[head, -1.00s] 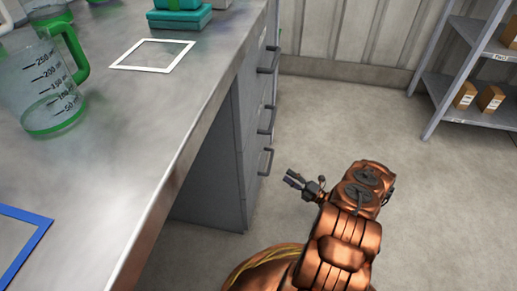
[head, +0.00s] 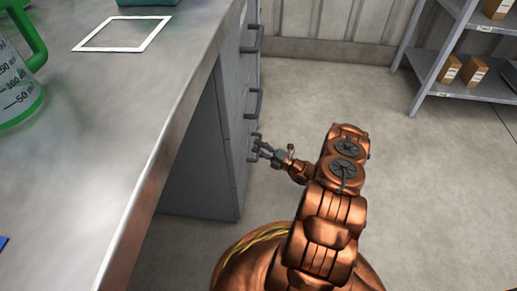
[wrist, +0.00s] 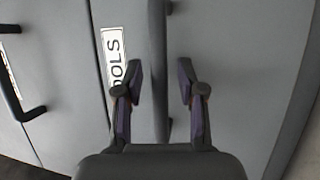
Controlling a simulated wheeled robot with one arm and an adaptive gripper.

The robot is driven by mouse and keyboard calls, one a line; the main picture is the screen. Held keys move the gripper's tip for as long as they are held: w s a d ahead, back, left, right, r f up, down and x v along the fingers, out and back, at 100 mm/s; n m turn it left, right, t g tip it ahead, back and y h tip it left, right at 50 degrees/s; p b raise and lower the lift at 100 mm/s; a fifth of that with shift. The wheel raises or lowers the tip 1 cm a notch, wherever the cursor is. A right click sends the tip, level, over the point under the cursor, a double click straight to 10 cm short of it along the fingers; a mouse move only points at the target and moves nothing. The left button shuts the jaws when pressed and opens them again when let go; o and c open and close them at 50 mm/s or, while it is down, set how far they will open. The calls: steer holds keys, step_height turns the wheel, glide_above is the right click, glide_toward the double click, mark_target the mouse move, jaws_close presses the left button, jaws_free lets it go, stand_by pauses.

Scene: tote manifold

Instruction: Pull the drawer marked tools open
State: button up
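The drawer marked tools (wrist: 232,75) fills much of the wrist view, its white label (wrist: 116,62) partly covered by a finger. Its dark bar handle (wrist: 157,40) runs between the two fingers of my gripper (wrist: 160,78), which is open with a gap on both sides of the bar. In the head view my gripper (head: 259,150) is at the lowest visible handle (head: 252,147) of the grey drawer unit (head: 207,165). The drawer looks closed, its front level with those above. Whether the fingers touch the bar cannot be told.
Another drawer handle (wrist: 22,105) shows at the left of the wrist view. The steel worktop (head: 105,130) overhangs the unit and holds a green-handled measuring jug (head: 18,95) and a white frame (head: 124,34). A shelf rack (head: 465,85) stands back right.

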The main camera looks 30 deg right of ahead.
jaws_close()
stand_by(0.3)
stand_by(0.3)
